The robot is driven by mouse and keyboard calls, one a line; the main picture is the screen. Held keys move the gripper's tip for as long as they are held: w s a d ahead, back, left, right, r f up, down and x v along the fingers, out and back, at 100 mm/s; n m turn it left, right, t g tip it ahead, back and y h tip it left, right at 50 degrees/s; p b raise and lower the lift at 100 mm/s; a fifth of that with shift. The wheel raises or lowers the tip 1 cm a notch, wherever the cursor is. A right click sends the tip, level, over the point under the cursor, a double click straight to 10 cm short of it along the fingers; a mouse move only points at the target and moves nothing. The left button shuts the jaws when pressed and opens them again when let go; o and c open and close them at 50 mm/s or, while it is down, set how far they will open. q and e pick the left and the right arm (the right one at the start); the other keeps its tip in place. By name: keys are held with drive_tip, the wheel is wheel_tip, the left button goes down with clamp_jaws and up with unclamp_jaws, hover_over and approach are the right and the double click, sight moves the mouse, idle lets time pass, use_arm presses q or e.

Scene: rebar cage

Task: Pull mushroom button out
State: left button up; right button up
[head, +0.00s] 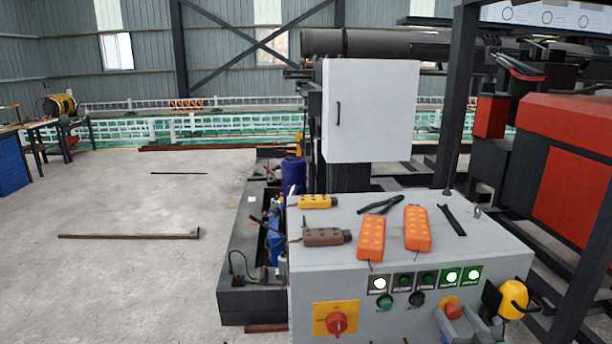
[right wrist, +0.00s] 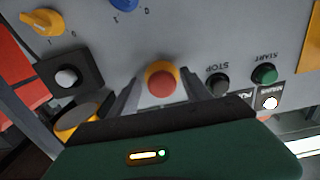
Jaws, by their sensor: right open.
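The mushroom button (head: 449,304) is a red cap on a yellow collar, on the front face of the grey control box (head: 310,280). The button also shows in the right wrist view (right wrist: 162,84), facing the camera. My right gripper (head: 458,323) is in front of the box at the button, its grey fingers partly cut off by the lower picture edge. In the right wrist view the gripper (right wrist: 162,92) is open, with one finger on each side of the button. I cannot tell whether the fingers touch it. My left gripper is not in view.
Lit and dark push buttons sit beside the mushroom button. A red rotary switch (head: 336,322) on a yellow plate is further left. Two orange pendants (head: 371,238) and pliers (head: 380,204) lie on the box top. A yellow rounded part (head: 513,298) is at its right side.

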drive_tip(key=shift+s+r, duration=0.1)
drive_tip(key=shift+s, duration=0.25)
drive_tip(key=s+p, duration=0.1)
drive_tip(key=s, duration=0.6)
drive_tip(key=shift+s+d, duration=0.2)
drive_tip(key=shift+d, duration=0.1)
drive_tip(key=s+a+f+g+h, duration=0.1)
drive_tip(key=s+a+f+g, duration=0.4)
drive_tip(key=a+f+g, duration=0.45)
drive_tip(key=s+a+f+g, duration=0.1)
drive_tip(key=s+a+g, duration=0.2)
drive_tip(key=s, duration=0.5)
drive_tip(key=s+a+f+g, duration=0.1)
drive_tip(key=s+a+g, duration=0.2)
drive_tip(key=s+a, duration=0.2)
drive_tip(key=shift+s+f+m, duration=0.3)
drive_tip(key=shift+s+m, duration=0.1)
drive_tip(key=shift+s, duration=1.15)
